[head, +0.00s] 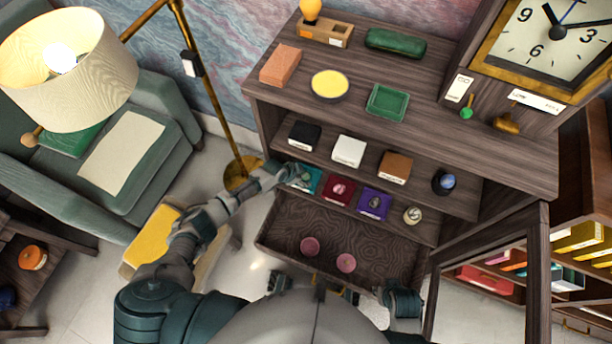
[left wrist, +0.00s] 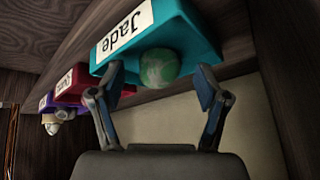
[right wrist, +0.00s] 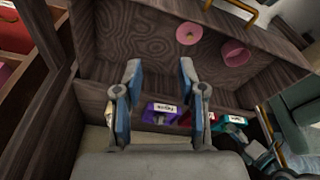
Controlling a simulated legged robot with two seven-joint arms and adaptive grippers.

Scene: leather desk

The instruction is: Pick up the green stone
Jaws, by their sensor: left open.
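The green stone (left wrist: 159,68) is round and marbled, in the teal box (left wrist: 190,38) with a "Jade" label. In the head view the stone (head: 304,177) and teal box (head: 313,187) are at the left end of the cabinet's lower shelf. My left gripper (left wrist: 160,85) is open, its fingertips on either side of the stone at the box's opening; I cannot tell whether they touch it. In the head view this gripper (head: 287,174) partly covers the box. My right gripper (right wrist: 160,72) is open and empty, facing the pulled-out drawer, away from the stone.
A crimson box (head: 338,189) and a purple box (head: 374,203) stand right of the teal one. The open drawer (head: 300,222) below holds two pink discs. Black, white and brown boxes (head: 395,167) sit on the shelf above. A lamp and green armchair (head: 150,150) stand left.

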